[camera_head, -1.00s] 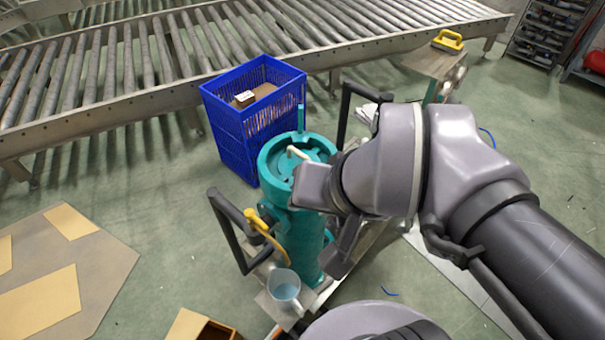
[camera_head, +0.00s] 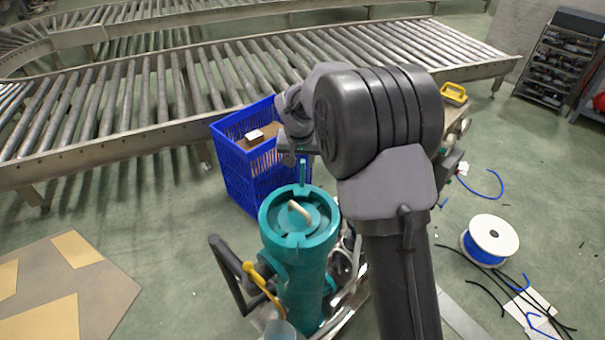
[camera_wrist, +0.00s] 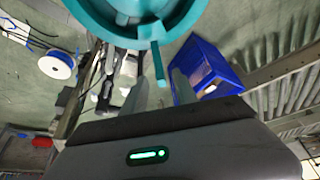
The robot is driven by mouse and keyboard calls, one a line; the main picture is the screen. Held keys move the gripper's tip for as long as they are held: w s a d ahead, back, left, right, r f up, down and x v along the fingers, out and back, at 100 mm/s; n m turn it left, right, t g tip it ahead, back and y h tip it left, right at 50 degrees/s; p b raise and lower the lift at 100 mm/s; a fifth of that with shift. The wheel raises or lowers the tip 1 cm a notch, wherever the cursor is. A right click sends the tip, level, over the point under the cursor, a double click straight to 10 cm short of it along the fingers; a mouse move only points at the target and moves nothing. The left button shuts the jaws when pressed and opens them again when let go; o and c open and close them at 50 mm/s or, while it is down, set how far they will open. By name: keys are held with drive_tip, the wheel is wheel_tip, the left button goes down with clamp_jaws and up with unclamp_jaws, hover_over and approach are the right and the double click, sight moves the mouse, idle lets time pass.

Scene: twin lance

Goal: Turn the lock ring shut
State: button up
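The teal lock ring (camera_head: 270,222) sits on top of an upright teal cylinder (camera_head: 300,290). Its round lid carries a pale bent handle (camera_head: 300,210). A thin teal lever (camera_head: 302,174) stands up from the ring's far side. My gripper (camera_head: 299,155) is at this lever's upper end, pointing down; the arm partly hides it. In the wrist view, the ring (camera_wrist: 180,25) is at the top and the lever (camera_wrist: 158,62) reaches between my two grey fingers (camera_wrist: 164,88). The fingers are apart, with gaps beside the lever. I cannot tell whether either touches it.
A blue crate (camera_head: 238,165) with a small box (camera_head: 254,136) stands behind the cylinder, near a roller conveyor (camera_head: 150,95). A dark bar handle (camera_head: 232,275) and a yellow-handled tool (camera_head: 262,283) are left of the cylinder. A cable spool (camera_head: 490,240) lies right.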

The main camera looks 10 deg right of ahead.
drive_tip(key=b+x, duration=0.1)
drive_tip(key=x, duration=0.8)
drive_tip(key=shift+w+d+f+b, duration=0.1)
drive_tip(key=shift+w+f+b, duration=0.05)
drive_tip(key=shift+f+b, duration=0.15)
clamp_jaws()
idle(0.8)
